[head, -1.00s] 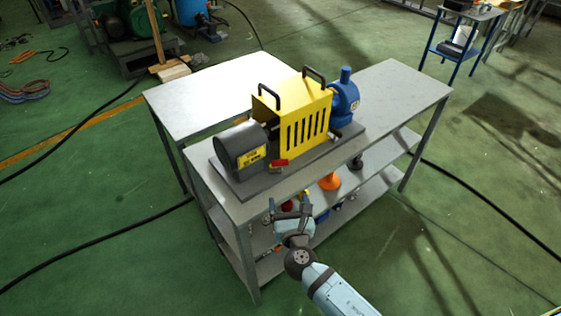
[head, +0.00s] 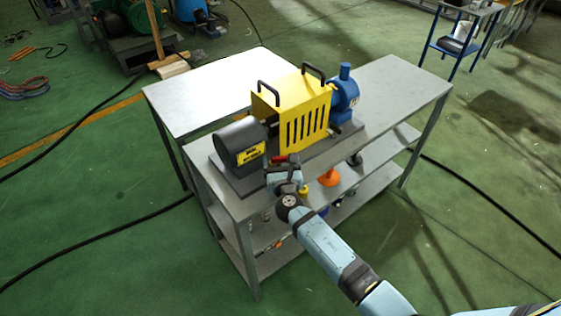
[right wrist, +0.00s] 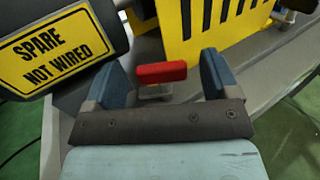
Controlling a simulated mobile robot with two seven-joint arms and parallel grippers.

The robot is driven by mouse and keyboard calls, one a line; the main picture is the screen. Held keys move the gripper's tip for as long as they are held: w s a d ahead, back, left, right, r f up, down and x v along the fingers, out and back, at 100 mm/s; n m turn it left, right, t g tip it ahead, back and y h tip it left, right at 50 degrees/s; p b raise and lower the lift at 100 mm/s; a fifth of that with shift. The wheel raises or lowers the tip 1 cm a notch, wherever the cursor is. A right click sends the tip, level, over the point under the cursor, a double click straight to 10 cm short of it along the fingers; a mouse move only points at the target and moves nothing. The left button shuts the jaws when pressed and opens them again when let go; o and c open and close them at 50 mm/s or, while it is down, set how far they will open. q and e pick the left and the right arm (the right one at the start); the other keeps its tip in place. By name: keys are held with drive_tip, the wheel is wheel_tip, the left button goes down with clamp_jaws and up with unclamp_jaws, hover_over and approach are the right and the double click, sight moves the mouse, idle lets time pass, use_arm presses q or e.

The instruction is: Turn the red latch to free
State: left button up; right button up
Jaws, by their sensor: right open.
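The red latch (right wrist: 161,72) is a small red bar on a pale mount at the front edge of the dark base plate. In the right wrist view it lies crosswise between my right gripper's fingers (right wrist: 162,80), with a gap on both sides. The fingers are open and do not visibly touch it. In the head view the red latch (head: 288,158) shows just beyond my right gripper (head: 283,164). The yellow slotted guard (head: 303,118) stands behind the latch. My left gripper is not in view.
A black motor (head: 240,145) with a "SPARE NOT WIRED" label (right wrist: 57,48) sits left of the latch. A blue pump (head: 343,95) is right of the guard. The grey bench (head: 400,85) has clear top at right. An orange funnel (head: 329,178) stands on the shelf below.

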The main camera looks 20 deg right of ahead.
drive_tip(key=c, duration=0.9)
drive_tip(key=shift+d+n+y, duration=0.1)
drive_tip(key=shift+n+y, duration=0.2)
drive_tip(key=shift+y, duration=0.2)
drive_tip(key=shift+d+n+y, duration=0.15)
drive_tip(key=shift+n+y, duration=0.75)
drive_tip(key=shift+y, duration=0.3)
drive_tip(key=shift+d+f+n+g+y+b, duration=0.15)
drive_tip(key=shift+n+y+b, duration=0.55)
drive_tip(key=shift+y, duration=0.45)
drive_tip(key=shift+d+r+n+g+y+b, duration=0.15)
drive_tip(key=shift+n+y+b, duration=0.55)
drive_tip(key=shift+y, duration=0.45)
drive_tip(key=shift+a+f+y, duration=0.1)
drive_tip(key=shift+y, duration=0.2)
drive_tip(key=shift+n+y+b, duration=0.3)
drive_tip(key=shift+n, duration=0.1)
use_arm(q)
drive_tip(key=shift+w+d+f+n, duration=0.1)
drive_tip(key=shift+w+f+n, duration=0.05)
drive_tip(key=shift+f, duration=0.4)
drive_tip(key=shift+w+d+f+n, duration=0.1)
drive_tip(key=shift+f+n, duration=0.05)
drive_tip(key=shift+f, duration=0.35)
